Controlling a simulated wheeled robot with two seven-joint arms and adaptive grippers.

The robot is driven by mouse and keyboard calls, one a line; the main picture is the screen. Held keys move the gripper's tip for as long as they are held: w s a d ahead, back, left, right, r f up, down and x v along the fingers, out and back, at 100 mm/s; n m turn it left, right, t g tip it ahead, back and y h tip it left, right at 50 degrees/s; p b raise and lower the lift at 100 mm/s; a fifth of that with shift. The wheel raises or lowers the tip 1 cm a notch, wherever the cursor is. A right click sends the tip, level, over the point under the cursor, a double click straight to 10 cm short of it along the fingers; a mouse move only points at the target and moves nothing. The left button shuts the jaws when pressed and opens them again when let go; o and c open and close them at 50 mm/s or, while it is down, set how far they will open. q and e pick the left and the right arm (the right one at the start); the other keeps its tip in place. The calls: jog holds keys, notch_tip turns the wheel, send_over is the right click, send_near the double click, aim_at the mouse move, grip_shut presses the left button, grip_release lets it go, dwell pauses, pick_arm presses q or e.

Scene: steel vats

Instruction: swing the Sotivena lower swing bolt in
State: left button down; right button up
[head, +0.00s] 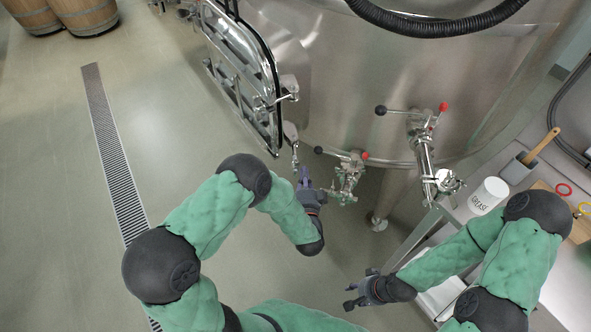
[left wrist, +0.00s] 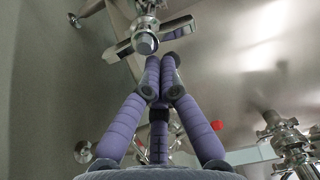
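A steel vat (head: 330,75) fills the upper middle of the head view, its oval door (head: 240,75) swung out to the left. A swing bolt (head: 293,145) hangs low beside the door; another fitting (head: 288,90) sits higher up. No name label is readable. My left gripper (head: 304,176) is just below and right of the low bolt. In the left wrist view its purple fingers (left wrist: 160,70) come together at the tips, just below a metal hand nut (left wrist: 145,38) with cross arms. I cannot tell whether they touch it. My right gripper (head: 355,292) is empty, fingers spread.
A valve with black and red knobs (head: 347,170) stands just right of my left gripper, and a taller one (head: 422,150) further right. A counter at right carries a white grease tub (head: 489,196) and a grey holder (head: 518,168). The floor at left is clear around a drain grate (head: 115,150).

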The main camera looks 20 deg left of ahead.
pick_arm(q)
jog(key=shift+s+a, duration=0.15)
jog(key=shift+a, duration=0.25)
jog(key=shift+a, duration=0.1)
